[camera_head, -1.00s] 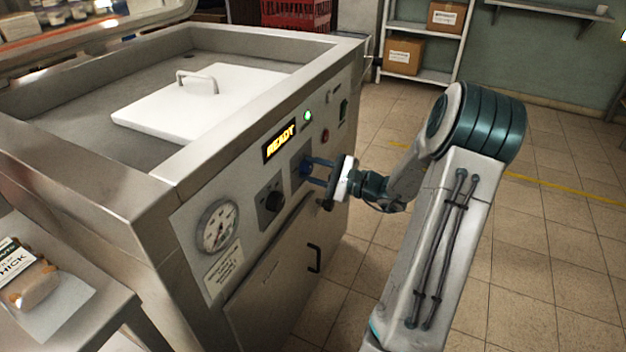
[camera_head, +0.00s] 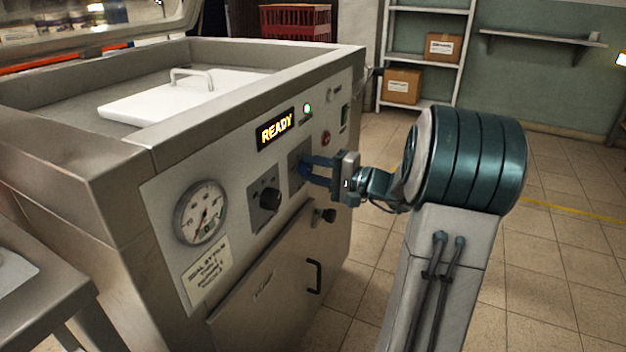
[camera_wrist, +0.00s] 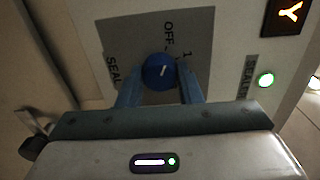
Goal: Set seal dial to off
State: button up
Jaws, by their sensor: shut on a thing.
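The seal dial is a round blue knob (camera_wrist: 155,73) with a short white mark, on a grey plate (camera_wrist: 118,38) lettered "OFF", "1" and "SEAL". In the wrist view the mark points up and slightly right, toward the "OFF" and "1" side; which one exactly I cannot tell. My gripper (camera_wrist: 160,84) has its two blue fingers on either side of the knob, shut on it. In the head view my gripper (camera_head: 306,167) reaches the machine's front panel, and its fingers mostly hide the knob.
The steel machine (camera_head: 115,165) carries a lit "READY" display (camera_head: 277,129), a green lamp (camera_head: 307,108), a black knob (camera_head: 270,199) and a gauge (camera_head: 200,213). A door handle (camera_head: 315,277) sits below. The tiled floor (camera_head: 560,280) at right is clear.

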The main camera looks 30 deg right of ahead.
dwell(0.4)
jog(key=o, duration=1)
jog(key=shift+s+d, duration=0.1)
jog(key=p+v, duration=0.2)
jog(key=v, duration=1.1)
jog(key=shift+s+d, duration=0.2)
jog(key=shift+s, duration=0.05)
